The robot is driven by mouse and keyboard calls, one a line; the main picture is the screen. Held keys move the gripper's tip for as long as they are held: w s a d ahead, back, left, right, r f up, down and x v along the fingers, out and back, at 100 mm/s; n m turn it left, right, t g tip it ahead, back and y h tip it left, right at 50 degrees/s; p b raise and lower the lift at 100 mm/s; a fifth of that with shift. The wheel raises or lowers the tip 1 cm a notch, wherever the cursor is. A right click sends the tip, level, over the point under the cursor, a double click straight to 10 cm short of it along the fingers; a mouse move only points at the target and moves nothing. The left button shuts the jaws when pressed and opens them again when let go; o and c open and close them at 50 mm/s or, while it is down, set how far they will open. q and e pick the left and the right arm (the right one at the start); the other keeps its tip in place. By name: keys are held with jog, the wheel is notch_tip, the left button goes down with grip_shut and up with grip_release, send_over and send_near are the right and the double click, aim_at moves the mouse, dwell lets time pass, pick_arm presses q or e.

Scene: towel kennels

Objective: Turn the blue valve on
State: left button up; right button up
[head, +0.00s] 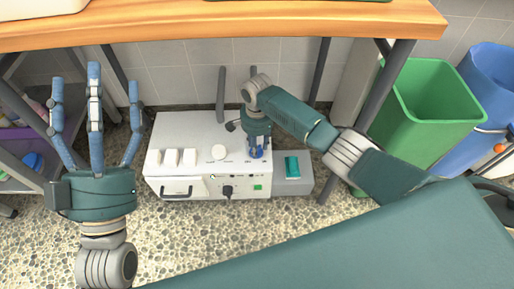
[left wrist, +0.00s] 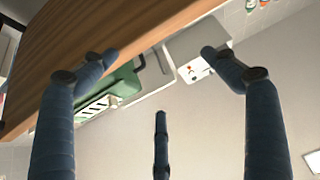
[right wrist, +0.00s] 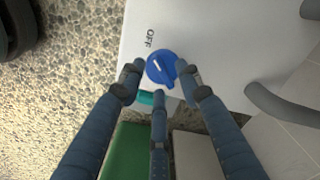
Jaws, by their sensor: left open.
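The blue valve (right wrist: 162,66) is a round knob on top of a white box (head: 185,128). In the right wrist view the word OFF is printed beside it, and a short white mark shows on the knob. In the head view the valve (head: 256,153) sits near the box's right front corner. My right gripper (right wrist: 159,76) is over it, with its fingertips close around the knob; I cannot tell whether they press on it. My left gripper (head: 96,90) is open and empty, fingers up, left of the box. It also shows in the left wrist view (left wrist: 160,75).
A wooden tabletop (head: 200,25) lies above and behind the box. A grey side unit with a teal switch (head: 292,166) adjoins the box. Green (head: 425,105) and blue (head: 492,75) bins stand at right. A shelf (head: 20,185) is at left. A teal surface (head: 350,245) fills the lower right.

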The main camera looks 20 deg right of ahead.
jog(key=shift+f, duration=0.3)
pick_arm(q)
jog(key=shift+s+a+r+t, duration=0.1)
jog(key=shift+s+r+t, duration=0.4)
jog(key=shift+s+r, duration=0.2)
pick_arm(e)
jog(key=shift+c, duration=0.3)
grip_shut()
pick_arm(q)
jog(key=shift+w, duration=0.1)
